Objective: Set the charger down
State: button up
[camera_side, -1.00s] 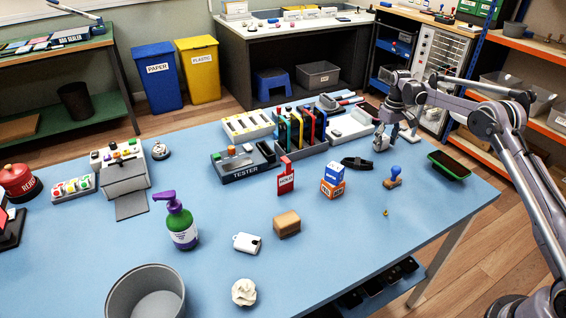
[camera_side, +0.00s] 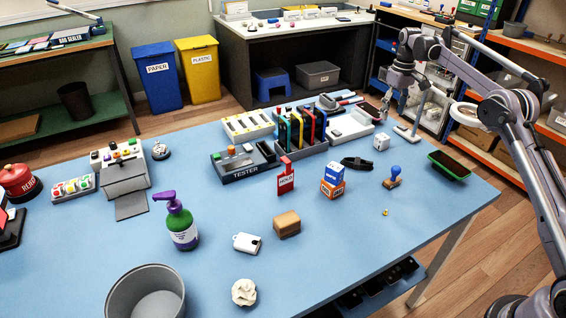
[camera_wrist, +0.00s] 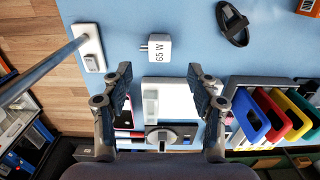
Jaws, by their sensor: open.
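The charger is a small white cube (camera_side: 381,142) resting on the blue table, to the right of the white tray-like device. In the wrist view the charger (camera_wrist: 160,47) shows a "65 W" label and metal prongs on its left side. My gripper (camera_side: 384,108) is raised above and behind the charger, apart from it. In the wrist view my gripper (camera_wrist: 163,88) has its two fingers spread wide with nothing between them, and the charger lies beyond the fingertips.
The table's front right is mostly clear.

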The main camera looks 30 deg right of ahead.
jog(key=s+a+r+t, duration=0.3)
jog(key=s+a+r, duration=0.8)
jog(key=a+r, duration=0.3)
jog(key=s+a+f+t, duration=0.1)
jog(key=s+a+f, duration=0.2)
jog(key=s, duration=0.4)
jog(key=s+a+f+t, duration=0.1)
jog(key=s+a+f, duration=0.2)
jog(key=s, duration=0.4)
jog(key=s+a+f+t, duration=0.2)
jog(key=s+a+f, duration=0.1)
jog(key=s, duration=0.4)
jog(key=shift+s+a, duration=0.15)
jog(key=shift+a, duration=0.3)
